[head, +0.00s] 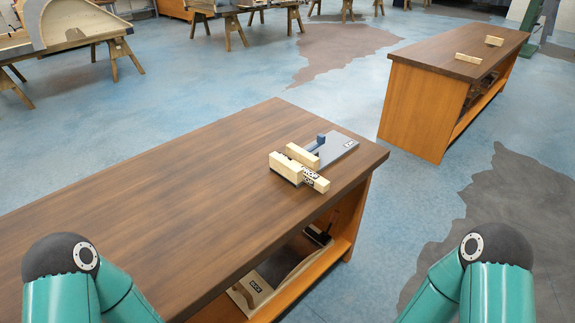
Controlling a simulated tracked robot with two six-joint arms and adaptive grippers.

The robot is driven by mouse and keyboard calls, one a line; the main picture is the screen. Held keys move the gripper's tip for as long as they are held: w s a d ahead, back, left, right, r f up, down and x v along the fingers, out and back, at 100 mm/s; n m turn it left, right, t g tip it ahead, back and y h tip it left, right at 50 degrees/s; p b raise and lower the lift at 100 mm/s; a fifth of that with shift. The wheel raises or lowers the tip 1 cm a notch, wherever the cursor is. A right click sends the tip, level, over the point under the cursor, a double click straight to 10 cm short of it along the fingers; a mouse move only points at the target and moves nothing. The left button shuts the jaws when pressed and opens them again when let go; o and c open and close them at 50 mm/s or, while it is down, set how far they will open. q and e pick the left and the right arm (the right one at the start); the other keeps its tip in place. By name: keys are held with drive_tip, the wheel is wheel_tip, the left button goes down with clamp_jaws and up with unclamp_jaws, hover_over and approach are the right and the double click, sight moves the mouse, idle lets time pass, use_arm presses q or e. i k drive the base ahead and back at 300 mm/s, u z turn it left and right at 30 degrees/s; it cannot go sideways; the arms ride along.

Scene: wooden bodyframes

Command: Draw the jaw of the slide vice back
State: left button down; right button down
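The slide vice (337,150) lies near the far right corner of the wooden workbench top. It has a flat grey base plate with a small label and a blue upright piece (320,140) on it. A pale wooden jaw block (302,156) sits across the plate, close to a larger pale block (285,167) at the near left end. A short pale bar with black markings (315,179) lies at the front of the blocks. Which block is the sliding jaw is hard to tell. Both teal arms show only at the bottom corners; neither gripper is in view.
The dark brown workbench (150,205) is clear to the left of the vice. Its open shelf (290,265) below holds some items. A second bench (460,55) with two pale blocks stands back right. Trestles (228,20) stand further back.

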sight(311, 161)
drive_tip(key=z, duration=0.55)
drive_tip(key=i, duration=0.2)
drive_tip(key=u, duration=2.75)
drive_tip(key=k, duration=1.4)
drive_tip(key=z, duration=0.95)
drive_tip(key=i, duration=1)
